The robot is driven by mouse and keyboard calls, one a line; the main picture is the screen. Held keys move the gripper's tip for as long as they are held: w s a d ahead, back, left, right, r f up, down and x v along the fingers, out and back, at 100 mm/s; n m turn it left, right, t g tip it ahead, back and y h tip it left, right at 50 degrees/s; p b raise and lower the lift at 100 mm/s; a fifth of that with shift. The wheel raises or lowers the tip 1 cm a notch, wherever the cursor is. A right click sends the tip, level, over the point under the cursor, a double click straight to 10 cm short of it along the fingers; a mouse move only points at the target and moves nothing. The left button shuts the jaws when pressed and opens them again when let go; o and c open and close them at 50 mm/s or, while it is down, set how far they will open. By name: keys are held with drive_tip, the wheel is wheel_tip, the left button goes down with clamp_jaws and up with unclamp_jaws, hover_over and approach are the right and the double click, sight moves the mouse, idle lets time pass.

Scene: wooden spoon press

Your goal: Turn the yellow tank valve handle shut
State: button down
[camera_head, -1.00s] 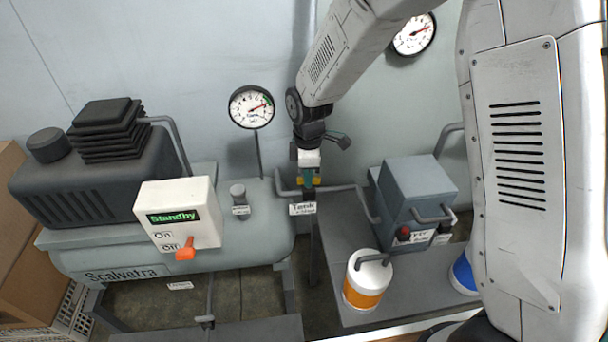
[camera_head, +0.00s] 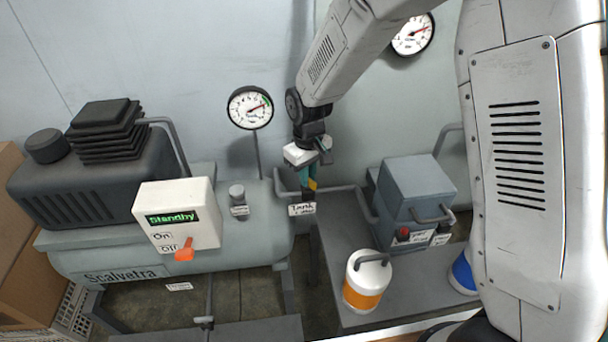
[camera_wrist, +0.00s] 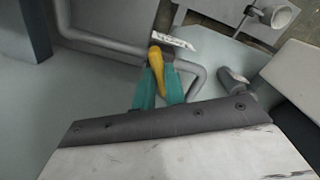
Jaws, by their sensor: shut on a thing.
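The yellow tank valve handle (camera_wrist: 157,70) sits between the teal fingers of my gripper (camera_wrist: 160,88) in the wrist view, and the fingers are shut on it. In the head view a bit of the yellow handle (camera_head: 312,185) shows beside my gripper (camera_head: 307,187), just above the "Tank" label (camera_head: 302,209). The label also shows in the wrist view (camera_wrist: 172,40). The valve body is mostly hidden behind my fingers.
The tank (camera_head: 110,262) with its control box (camera_head: 178,215) reading "Standby" stands to the left. A grey pipe (camera_head: 340,188) runs right of the valve towards a blue-grey box (camera_head: 418,190). An orange-and-white canister (camera_head: 366,285) stands below. A gauge (camera_head: 250,107) is up and left.

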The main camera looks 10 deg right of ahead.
drive_tip(key=m, duration=0.6)
drive_tip(key=shift+s+d+f, duration=0.1)
drive_tip(key=shift+s, duration=0.05)
idle(0.4)
drive_tip(key=c, duration=1.5)
unclamp_jaws()
drive_tip(key=shift+o, duration=0.2)
drive_tip(key=shift+r, duration=0.5)
wheel_tip(320, 180, up, 7)
drive_tip(key=shift+f, duration=0.1)
